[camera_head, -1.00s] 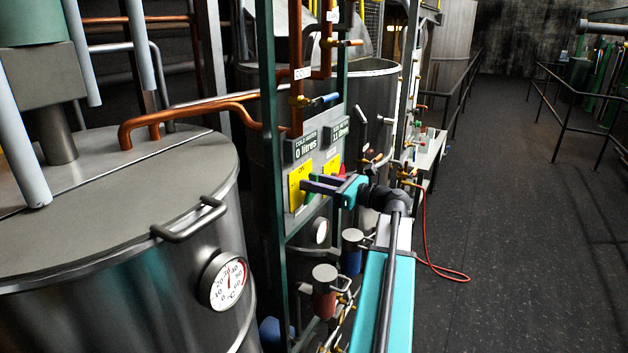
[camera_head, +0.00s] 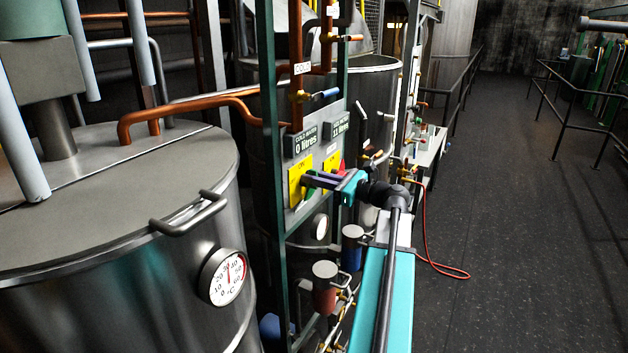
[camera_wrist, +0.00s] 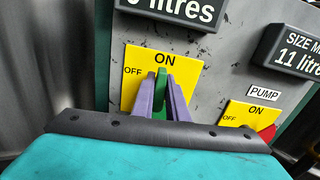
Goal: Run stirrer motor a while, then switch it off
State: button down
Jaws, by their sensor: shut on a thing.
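A yellow switch plate (camera_wrist: 134,58), marked ON at the top and OFF at the left, fills the middle of the wrist view. Its green handle (camera_wrist: 161,76) stands upright, pointing at ON. My gripper (camera_wrist: 163,98) has its two purple fingers on either side of this handle, shut on it. In the head view my gripper (camera_head: 318,181) reaches the panel from the right, with a bit of green at its fingertips. No name label for this switch is visible in the wrist view; my gripper covers the lower part of the plate.
A second yellow plate (camera_wrist: 248,111) with a red handle (camera_wrist: 267,132), labelled PUMP, sits close to the right. Two meter displays are above. A big steel tank (camera_head: 110,200) with a dial (camera_head: 222,277) stands at left. Pipes and valves surround the panel; the floor (camera_head: 520,220) at right is open.

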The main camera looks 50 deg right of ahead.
jog(key=n+b, duration=0.3)
jog(key=a+f+n+b, duration=0.1)
jog(key=n+b, duration=0.1)
jog(key=b, duration=0.1)
jog(key=n+b, duration=0.3)
jog(key=shift+s+a+f+n, duration=0.2)
jog(key=shift+a+n, duration=0.1)
jog(key=shift+a, duration=0.05)
jog(key=n+b, duration=0.4)
jog(key=f+n+b, duration=0.1)
jog(key=b, duration=0.1)
jog(key=shift+a+n+b, duration=0.25)
jog(key=shift+n+b, duration=0.1)
jog(key=shift+n, duration=0.05)
jog(key=n+b, duration=0.2)
jog(key=shift+s+f+n+b, duration=0.1)
jog(key=shift+n+b, duration=0.2)
jog(key=c, duration=1.7)
grip_release()
jog(key=shift+c, duration=0.2)
jog(key=shift+s, duration=0.1)
